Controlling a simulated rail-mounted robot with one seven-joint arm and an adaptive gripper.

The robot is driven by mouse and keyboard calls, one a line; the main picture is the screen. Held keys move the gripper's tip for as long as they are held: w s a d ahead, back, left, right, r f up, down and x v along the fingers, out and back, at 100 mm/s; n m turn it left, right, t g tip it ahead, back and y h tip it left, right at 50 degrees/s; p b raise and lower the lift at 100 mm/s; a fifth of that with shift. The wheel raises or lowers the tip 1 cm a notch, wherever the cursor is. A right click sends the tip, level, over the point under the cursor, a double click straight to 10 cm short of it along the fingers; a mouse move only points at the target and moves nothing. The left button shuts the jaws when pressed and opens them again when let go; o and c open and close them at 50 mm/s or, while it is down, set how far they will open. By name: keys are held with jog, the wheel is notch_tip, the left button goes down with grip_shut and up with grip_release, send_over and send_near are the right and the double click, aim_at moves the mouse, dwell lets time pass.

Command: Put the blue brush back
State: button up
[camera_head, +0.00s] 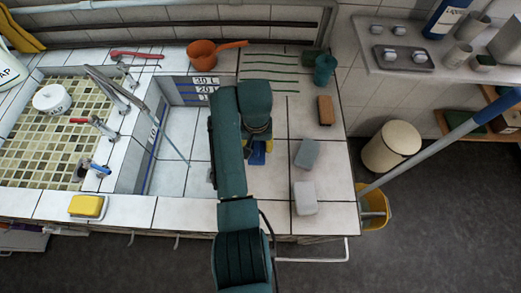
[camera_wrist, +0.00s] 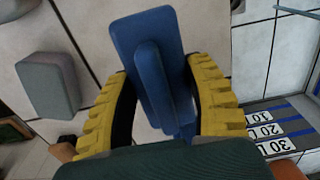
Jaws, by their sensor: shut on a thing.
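The blue brush (camera_wrist: 150,55) is held between the yellow ribbed fingers of my gripper (camera_wrist: 158,85) in the wrist view. Its flat, long blue body points away from the palm. In the head view only a small part of the blue brush (camera_head: 257,156) shows below my gripper (camera_head: 259,140), over the tiled counter right of the sink basin. My arm hides the rest. I cannot tell whether the brush touches the tiles.
Two grey blocks (camera_head: 307,153) (camera_head: 305,198) and an orange-brown block (camera_head: 325,110) lie to the right. An orange dipper (camera_head: 202,54) and teal cup (camera_head: 322,72) stand at the back. Green lines (camera_head: 270,63) mark clear tiles there. A basin (camera_head: 175,150) lies left.

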jog(key=shift+f, duration=1.9)
jog(key=o, duration=1)
jog(key=shift+f, duration=0.1)
